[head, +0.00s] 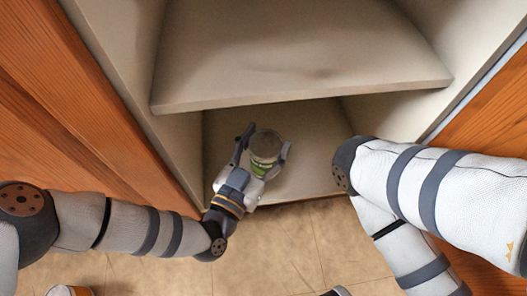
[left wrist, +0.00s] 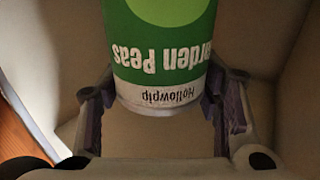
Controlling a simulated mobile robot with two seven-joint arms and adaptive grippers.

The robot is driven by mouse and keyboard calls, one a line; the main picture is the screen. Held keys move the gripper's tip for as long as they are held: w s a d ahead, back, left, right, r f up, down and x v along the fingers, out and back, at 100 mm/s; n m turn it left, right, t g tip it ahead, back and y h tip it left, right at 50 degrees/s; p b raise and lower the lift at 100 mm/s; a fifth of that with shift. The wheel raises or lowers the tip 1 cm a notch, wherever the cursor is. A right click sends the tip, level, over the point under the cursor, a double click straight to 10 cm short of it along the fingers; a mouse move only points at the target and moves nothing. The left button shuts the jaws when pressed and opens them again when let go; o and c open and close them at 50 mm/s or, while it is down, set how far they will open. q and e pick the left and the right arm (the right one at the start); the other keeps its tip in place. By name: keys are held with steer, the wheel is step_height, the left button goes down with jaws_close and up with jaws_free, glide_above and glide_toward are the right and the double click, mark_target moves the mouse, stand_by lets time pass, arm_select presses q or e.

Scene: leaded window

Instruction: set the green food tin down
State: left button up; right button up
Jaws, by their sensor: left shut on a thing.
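The green food tin (head: 262,167) has a grey metal lid and a green and white label. In the left wrist view the tin (left wrist: 160,60) fills the upper middle, its label reading "Garden Peas" and "Hollowpip" upside down. My left gripper (head: 265,146) is shut on the tin, one finger on each side. The tin is in the lower compartment of the cabinet, over its floor board (head: 312,178). I cannot tell whether its base touches the board. My right arm shows at the right, but its gripper is not in view.
A shelf board (head: 300,65) spans the cabinet above and behind the tin. The compartment floor right of the tin is clear. Orange wooden panels flank the cabinet at left (head: 85,110) and right (head: 495,115).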

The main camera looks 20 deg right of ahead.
arm_select(q)
steer(key=shift+w+f+b, duration=0.15)
steer(key=shift+f+b, duration=0.2)
steer(key=shift+f, duration=0.5)
steer(key=shift+w+f+b, duration=0.1)
steer(key=shift+f+b, duration=0.25)
steer(key=shift+f, duration=0.5)
arm_select(e)
steer(key=shift+w+a+f, duration=0.1)
steer(key=shift+f, duration=0.6)
arm_select(q)
steer(key=shift+f, duration=0.1)
arm_select(e)
steer(key=shift+f, duration=0.1)
arm_select(q)
steer(key=o, duration=1.6)
steer(key=shift+f, duration=0.1)
steer(key=shift+r, duration=0.2)
steer(key=p+v, duration=0.4)
steer(key=v, duration=0.8)
steer(key=shift+p, duration=0.4)
arm_select(e)
steer(key=r, duration=0.3)
steer(key=shift+d+r, duration=0.25)
steer(key=shift+r, duration=0.05)
